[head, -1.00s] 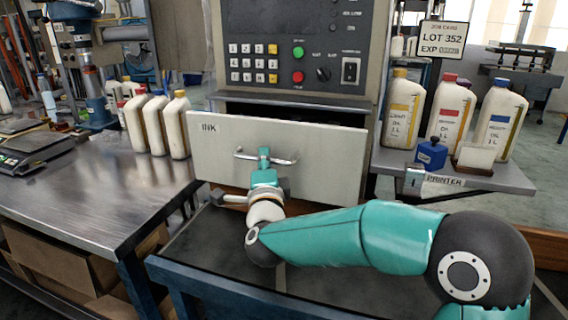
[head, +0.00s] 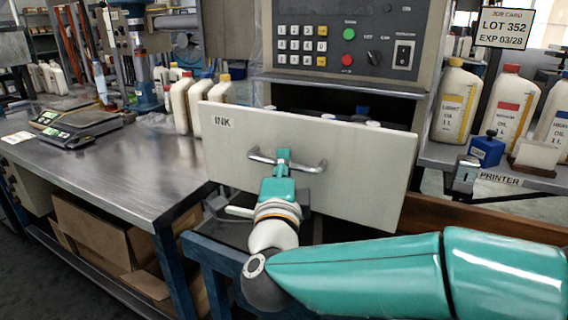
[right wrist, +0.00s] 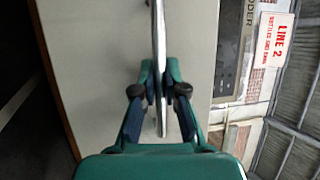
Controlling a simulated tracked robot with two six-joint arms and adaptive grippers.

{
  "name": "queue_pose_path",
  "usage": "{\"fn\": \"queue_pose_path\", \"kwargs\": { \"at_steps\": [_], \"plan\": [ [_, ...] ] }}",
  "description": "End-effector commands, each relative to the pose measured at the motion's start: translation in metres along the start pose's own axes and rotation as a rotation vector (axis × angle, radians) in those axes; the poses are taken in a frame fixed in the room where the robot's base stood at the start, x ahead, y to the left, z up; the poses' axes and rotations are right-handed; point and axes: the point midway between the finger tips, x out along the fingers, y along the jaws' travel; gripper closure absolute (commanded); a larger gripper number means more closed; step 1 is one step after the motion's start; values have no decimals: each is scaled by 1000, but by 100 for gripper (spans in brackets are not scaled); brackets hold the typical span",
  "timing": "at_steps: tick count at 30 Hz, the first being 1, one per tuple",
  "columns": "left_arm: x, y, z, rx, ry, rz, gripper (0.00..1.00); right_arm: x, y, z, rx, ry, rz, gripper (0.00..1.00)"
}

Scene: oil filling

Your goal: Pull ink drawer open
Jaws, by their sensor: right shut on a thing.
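The ink drawer (head: 350,170) has a pale front panel marked INK and stands partly out of the machine cabinet, with a dark gap above the panel. Inside that gap, tops of bottles or caps (head: 362,112) show. The drawer's metal bar handle (head: 312,166) is on the panel. My right gripper (head: 284,160) is shut on the handle at its middle. In the right wrist view the fingers (right wrist: 160,85) close on both sides of the handle bar (right wrist: 159,40), in front of the pale panel. My left gripper is not in view.
A steel bench (head: 110,170) is on the left with several oil bottles (head: 180,105) and scales (head: 80,128). On the right, a shelf marked PRINTER (head: 500,179) holds bottles (head: 455,100) and a blue block (head: 487,150). A blue rail (head: 200,250) runs below the drawer.

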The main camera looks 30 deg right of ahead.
Motion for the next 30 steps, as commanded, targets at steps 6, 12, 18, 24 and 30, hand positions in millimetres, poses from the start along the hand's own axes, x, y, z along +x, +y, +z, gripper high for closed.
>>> {"fn": "queue_pose_path", "kwargs": {
  "at_steps": [6,12,18,24,30],
  "plan": [
    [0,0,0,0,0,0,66,0,4,1,-5,-4,9,69],
    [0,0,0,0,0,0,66,0,2,0,-2,-1,5,63],
    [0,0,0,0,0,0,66,-2,1,0,-1,-1,2,63],
    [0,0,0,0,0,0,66,-24,1,1,0,-6,2,63],
    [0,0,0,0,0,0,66,-63,2,2,-1,-8,2,63]
  ]
}}
